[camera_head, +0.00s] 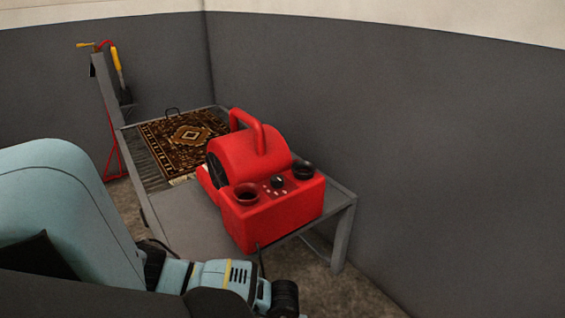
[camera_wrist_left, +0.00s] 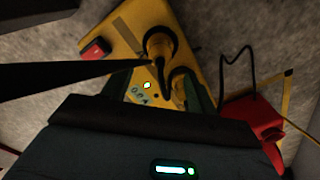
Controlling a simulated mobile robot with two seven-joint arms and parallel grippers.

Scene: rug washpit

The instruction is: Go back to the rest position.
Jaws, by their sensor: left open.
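My left arm comes in from the left of the head view as a large pale blue link, with a smaller blue and black part at the bottom middle. My right gripper is in neither view.
A red blower (camera_head: 262,205) stands on a grey metal table (camera_head: 187,215) near the wall. A patterned rug (camera_head: 187,140) lies behind it. A grey post (camera_head: 106,90) with yellow and red handles stands at the left. A red object (camera_wrist_left: 255,118) is right of the yellow box.

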